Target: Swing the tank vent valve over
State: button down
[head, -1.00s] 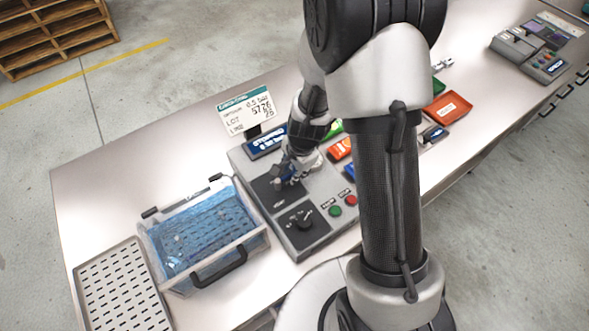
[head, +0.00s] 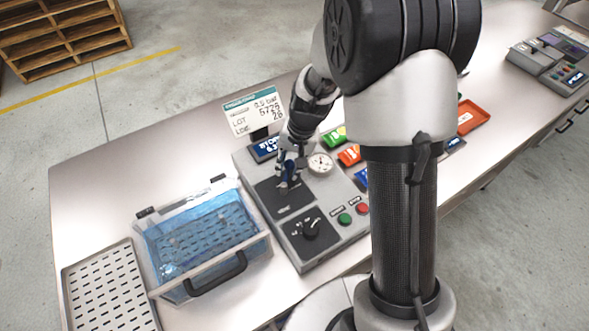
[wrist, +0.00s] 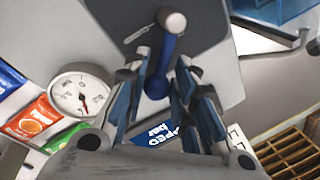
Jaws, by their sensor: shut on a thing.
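The tank vent valve shows in the wrist view as a blue lever (wrist: 159,72) on a round pale pivot, set on a dark grey plate of the tester. The lever runs from the pivot at the top down between my fingers. My gripper (wrist: 165,62) is shut on the lever, one blue-padded finger on each side. In the head view my gripper (head: 288,176) points down at the dark plate, and the fingers hide most of the lever. The grey tester (head: 327,241) stands on the table.
A pressure gauge (head: 320,163), a black knob (head: 311,228), and green (head: 344,219) and red (head: 362,209) buttons are on the tester. A clear tank of blue water (head: 202,238) and a slotted tray (head: 110,292) stand to the left. A sign (head: 252,112) stands behind. Coloured packets (head: 349,155) lie close on the right.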

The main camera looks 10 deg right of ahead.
jog(key=n, duration=0.1)
jog(key=a+n, duration=0.1)
jog(key=n, duration=0.1)
jog(key=a+n, duration=0.1)
jog(key=shift+w+n+g, duration=0.3)
jog(key=shift+g, duration=0.1)
jog(key=shift+s+a+n+g, duration=0.15)
jog(key=shift+a+n, duration=0.15)
jog(key=shift+n, duration=0.35)
jog(key=shift+w+a+n+g, duration=0.1)
jog(key=shift+a+n, duration=0.25)
jog(key=shift+n, duration=0.35)
jog(key=shift+s+a+n+g, duration=0.15)
jog(key=shift+a+n, duration=0.15)
jog(key=shift+n, duration=0.35)
jog(key=shift+w, duration=0.1)
jog(key=c, duration=1.4)
grip_release()
jog(key=shift+o, duration=0.2)
notch_tip(320, 180, up, 12)
jog(key=d, duration=0.2)
jog(key=shift+w+f, duration=0.15)
jog(key=shift+w, duration=0.25)
